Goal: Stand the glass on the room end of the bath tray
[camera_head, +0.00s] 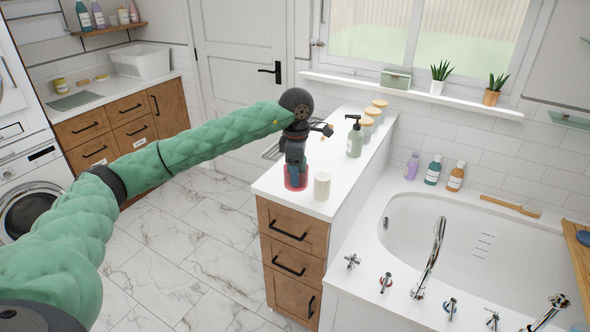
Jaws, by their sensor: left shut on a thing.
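My left arm reaches across to the white counter. Its dark gripper (296,167) points down and is shut on a red, see-through tumbler (296,184), which looks like the glass. The tumbler is upright at the counter's near left corner; whether its base touches the counter is hard to tell. The fingers hide part of it. The wooden bath tray (576,246) shows only in part at the right edge, over the bath, with a blue item (585,238) on it. My right gripper is not in view.
A cream candle-like cylinder (322,186) stands close right of the tumbler. A pump bottle (354,138) and several lidded jars (373,115) stand farther back on the counter.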

